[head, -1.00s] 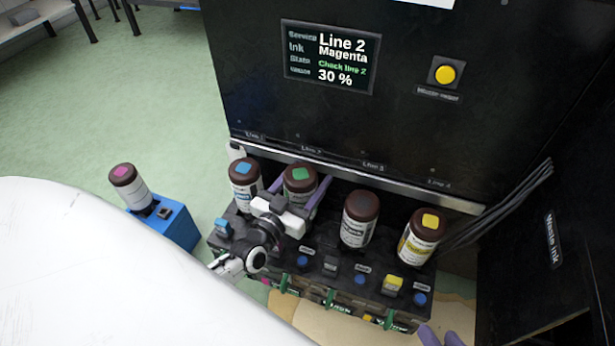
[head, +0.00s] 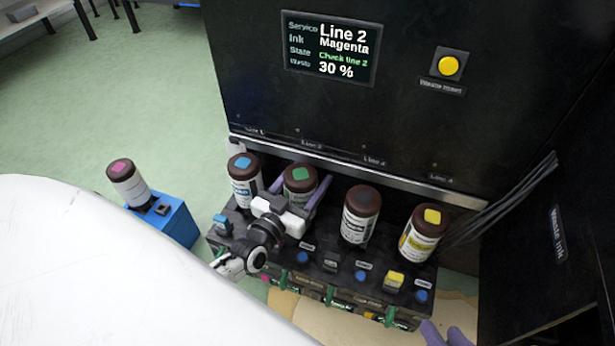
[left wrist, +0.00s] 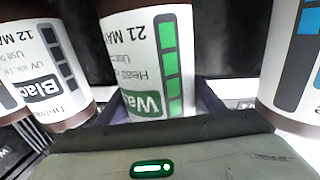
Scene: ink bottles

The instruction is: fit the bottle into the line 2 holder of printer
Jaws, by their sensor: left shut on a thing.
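My left gripper (head: 292,202) is shut on the green-capped bottle (head: 300,178), with its purple fingers on both sides. The bottle stands at the second place from the left in the printer's holder row. Its label, partly reading "Was", shows in the left wrist view (left wrist: 150,55). Its base is hidden behind the gripper, so I cannot tell how it sits in the line 2 holder. A magenta-capped bottle (head: 127,182) stands on a blue stand (head: 178,222) at left.
A cyan-capped bottle (head: 243,180) stands close left of the held one. A black-labelled bottle (head: 358,217) and a yellow-capped bottle (head: 422,235) stand to the right. The printer screen (head: 331,48) reads Line 2, Magenta, Check line 2.

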